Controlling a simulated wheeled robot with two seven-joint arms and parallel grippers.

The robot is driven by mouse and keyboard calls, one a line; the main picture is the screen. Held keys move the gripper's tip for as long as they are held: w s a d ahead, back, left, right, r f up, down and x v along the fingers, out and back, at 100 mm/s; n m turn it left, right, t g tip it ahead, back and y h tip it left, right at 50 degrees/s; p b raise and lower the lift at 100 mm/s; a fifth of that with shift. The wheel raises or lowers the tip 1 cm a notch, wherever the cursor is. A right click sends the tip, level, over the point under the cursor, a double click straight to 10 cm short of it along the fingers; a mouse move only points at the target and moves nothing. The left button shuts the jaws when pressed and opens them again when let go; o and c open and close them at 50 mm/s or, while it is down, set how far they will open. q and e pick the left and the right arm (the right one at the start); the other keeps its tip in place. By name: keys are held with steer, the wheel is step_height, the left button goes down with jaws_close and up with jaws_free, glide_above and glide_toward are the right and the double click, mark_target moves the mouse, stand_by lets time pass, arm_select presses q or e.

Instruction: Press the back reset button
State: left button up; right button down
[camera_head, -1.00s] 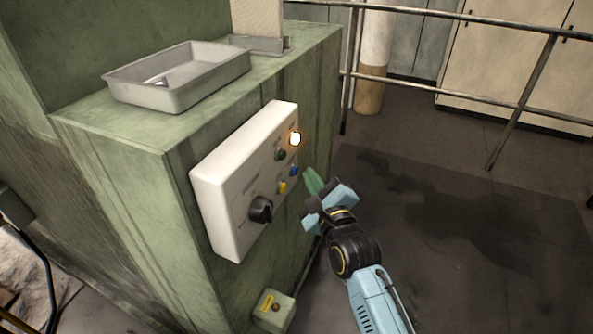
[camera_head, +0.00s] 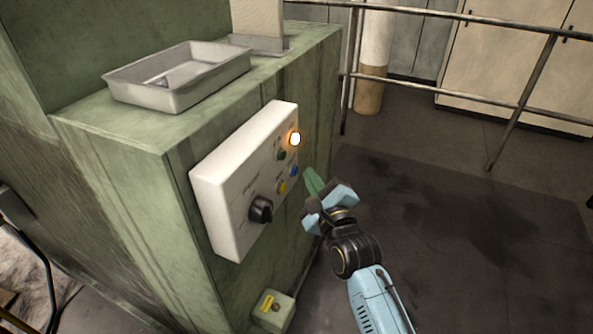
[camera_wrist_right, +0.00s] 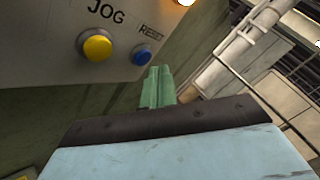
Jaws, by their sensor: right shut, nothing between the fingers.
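The white control panel (camera_head: 225,190) is mounted on the side of the green machine. The blue button (camera_head: 294,171) sits near its right edge; in the right wrist view the blue button (camera_wrist_right: 143,54) is under the label RESET, beside a yellow button (camera_wrist_right: 97,47) under JOG. My right gripper (camera_head: 312,180) is just right of the panel. Its green fingers (camera_wrist_right: 158,86) are shut together and empty, to the lower right of the blue button, apart from it in the picture. My left gripper is not in view.
The panel also carries a lit lamp (camera_head: 295,139), a green button (camera_head: 282,155) and a black rotary knob (camera_head: 260,209). A grey metal tray (camera_head: 180,78) rests on the machine top. A small box (camera_head: 273,309) sits low down. Railings (camera_head: 450,93) stand behind; the floor at right is clear.

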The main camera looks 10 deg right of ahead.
stand_by(0.5)
steer(key=shift+w+a, duration=0.25)
steer(key=shift+a, duration=0.1)
steer(key=shift+w+a, duration=0.25)
steer(key=shift+a, duration=0.1)
stand_by(0.9)
steer(key=shift+s+p, duration=0.1)
steer(key=shift+p, duration=0.25)
steer(key=shift+s+d+p, duration=0.4)
steer(key=shift+d, duration=0.25)
steer(key=s+d, duration=0.1)
steer(key=s+d+p, duration=0.1)
steer(key=d+p, duration=0.1)
steer(key=d, duration=0.1)
steer(key=shift+s+d, duration=0.1)
steer(key=shift+s, duration=0.3)
